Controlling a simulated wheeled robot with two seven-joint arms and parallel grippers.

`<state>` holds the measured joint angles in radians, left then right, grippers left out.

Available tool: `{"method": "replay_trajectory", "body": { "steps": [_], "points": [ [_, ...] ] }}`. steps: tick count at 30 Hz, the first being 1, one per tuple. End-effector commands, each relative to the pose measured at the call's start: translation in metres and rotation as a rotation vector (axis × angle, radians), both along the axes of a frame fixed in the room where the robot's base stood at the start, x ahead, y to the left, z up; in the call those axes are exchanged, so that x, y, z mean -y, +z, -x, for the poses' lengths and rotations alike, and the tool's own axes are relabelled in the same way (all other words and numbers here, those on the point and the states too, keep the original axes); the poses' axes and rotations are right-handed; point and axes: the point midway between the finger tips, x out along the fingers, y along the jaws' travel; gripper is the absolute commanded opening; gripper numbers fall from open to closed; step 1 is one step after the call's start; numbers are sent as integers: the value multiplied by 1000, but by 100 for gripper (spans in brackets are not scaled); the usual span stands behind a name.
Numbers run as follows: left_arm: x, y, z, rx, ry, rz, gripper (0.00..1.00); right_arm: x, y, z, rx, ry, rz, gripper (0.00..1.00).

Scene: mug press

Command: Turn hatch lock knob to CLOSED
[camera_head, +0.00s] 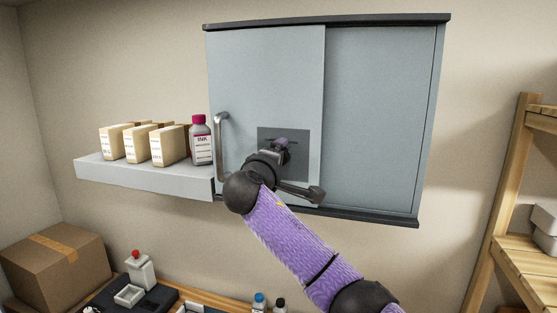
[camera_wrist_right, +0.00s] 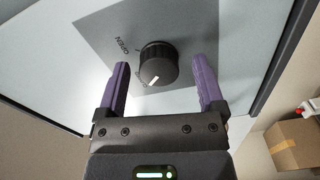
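The hatch lock knob (camera_wrist_right: 158,64) is black and round, with a white mark at its lower edge in the right wrist view. It sits on a dark grey plate (camera_wrist_right: 98,22), with the word OPEN printed to its upper left. My right gripper (camera_wrist_right: 160,66) is open, with one purple finger on each side of the knob and visible gaps to both. In the head view, my right gripper (camera_head: 281,144) is in front of the plate (camera_head: 299,167) and hides most of the knob. My left gripper is in neither view.
The plate is on the grey sliding door (camera_head: 268,70) of a wall cabinet, beside a metal handle (camera_head: 220,150). A shelf (camera_head: 140,175) at left holds boxes and an ink bottle (camera_head: 201,145). A wooden rack (camera_head: 500,190) stands at right. A bench with small items is below.

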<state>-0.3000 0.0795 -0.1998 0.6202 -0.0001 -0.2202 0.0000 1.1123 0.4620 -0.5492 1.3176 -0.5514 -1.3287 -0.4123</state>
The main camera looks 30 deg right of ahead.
Motion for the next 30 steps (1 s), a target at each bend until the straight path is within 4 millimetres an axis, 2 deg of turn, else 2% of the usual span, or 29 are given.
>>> {"method": "replay_trajectory", "body": {
  "steps": [5,8,15,20,30],
  "points": [
    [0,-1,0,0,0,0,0,0,0,0,1,0,0,87],
    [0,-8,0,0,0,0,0,-7,-2,5,4,2,0,87],
    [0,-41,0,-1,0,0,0,-51,-6,42,6,5,-1,87],
    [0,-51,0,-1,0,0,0,-71,-3,60,3,3,-1,87],
    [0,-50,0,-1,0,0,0,-76,0,65,0,0,0,87]
  ]
}}
